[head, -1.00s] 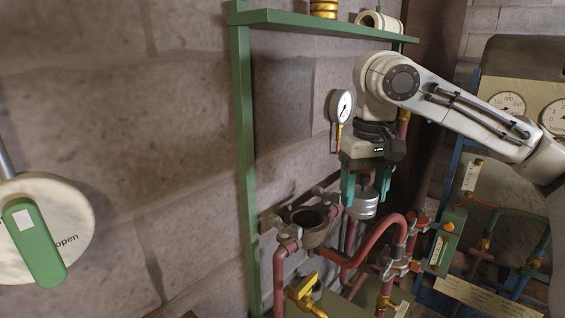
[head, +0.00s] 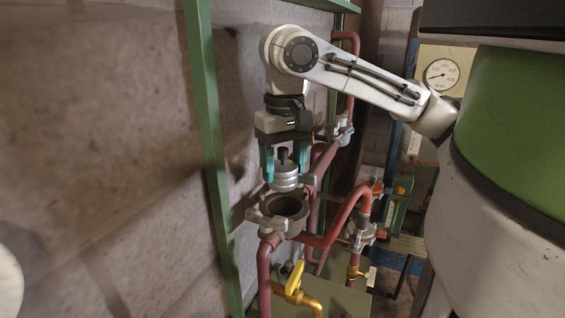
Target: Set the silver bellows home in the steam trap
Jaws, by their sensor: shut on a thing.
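The silver bellows (head: 286,179) is a short ribbed metal cylinder with a dark stem on top. My gripper (head: 284,166) points down, with its teal fingers shut on the bellows. The bellows hangs upright just above the steam trap (head: 282,208), an open round metal cup with a dark inside and lugs at its sides. In the picture the bellows is over the rear part of the cup's mouth. I cannot tell how wide the gap is or whether the two touch.
Red pipes (head: 343,212) run from the trap to the right and down. A yellow-handled valve (head: 293,281) is below it. A green frame post (head: 207,150) stands close on the left, before the stone wall. A pipe clamp (head: 341,128) is behind my gripper.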

